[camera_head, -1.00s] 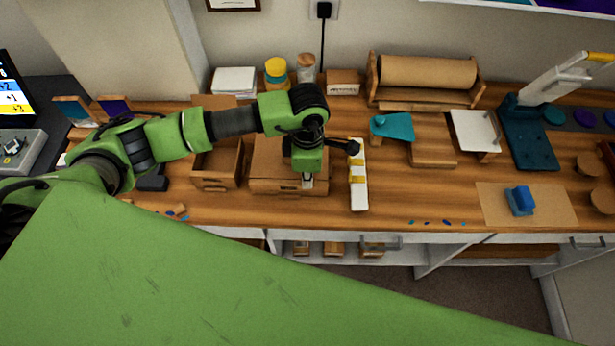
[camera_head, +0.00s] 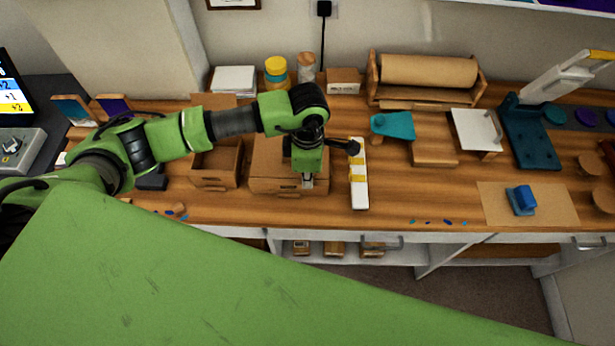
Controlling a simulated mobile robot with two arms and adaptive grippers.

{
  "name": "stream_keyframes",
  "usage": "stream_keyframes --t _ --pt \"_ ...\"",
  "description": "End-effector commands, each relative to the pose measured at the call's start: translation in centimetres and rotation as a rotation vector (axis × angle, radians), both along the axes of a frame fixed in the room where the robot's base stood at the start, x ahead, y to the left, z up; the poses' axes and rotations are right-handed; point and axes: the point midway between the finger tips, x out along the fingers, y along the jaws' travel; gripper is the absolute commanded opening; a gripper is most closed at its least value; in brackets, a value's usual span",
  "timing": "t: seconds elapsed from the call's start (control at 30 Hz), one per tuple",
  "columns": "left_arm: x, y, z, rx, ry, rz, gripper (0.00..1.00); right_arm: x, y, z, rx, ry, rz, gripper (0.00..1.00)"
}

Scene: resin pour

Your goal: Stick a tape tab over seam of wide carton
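The wide carton (camera_head: 268,171) is a closed brown box on the wooden bench, left of the middle. My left gripper (camera_head: 307,181) points down over the right part of the carton, with its fingertips at or just above the top near the front edge. The fingertips are too small to tell whether they are open or shut, or whether a tape tab is between them. My gripper and wrist hide part of the carton's top and its seam. A white strip with yellow tape tabs (camera_head: 358,178) lies just right of the carton. My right gripper is out of view.
An open-topped box (camera_head: 215,180) stands just left of the carton. A paper roll on a wooden stand (camera_head: 428,72) is at the back. A teal piece (camera_head: 392,125) and a wooden block (camera_head: 433,153) lie right of the strip. Bare bench shows at the front.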

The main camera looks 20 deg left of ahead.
Motion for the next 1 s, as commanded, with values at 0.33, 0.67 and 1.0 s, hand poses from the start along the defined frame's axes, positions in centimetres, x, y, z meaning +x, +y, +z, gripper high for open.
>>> stream_keyframes --t 0.33,0.67,1.0 --pt "0.0 0.0 -0.1 0.000 0.000 0.000 0.00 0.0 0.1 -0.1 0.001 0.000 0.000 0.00" --pt "0.0 0.0 -0.1 0.001 0.000 0.000 0.24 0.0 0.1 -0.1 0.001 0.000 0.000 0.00" --pt "0.0 0.0 1.1 0.000 -0.001 0.000 0.24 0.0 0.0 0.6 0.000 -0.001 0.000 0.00"
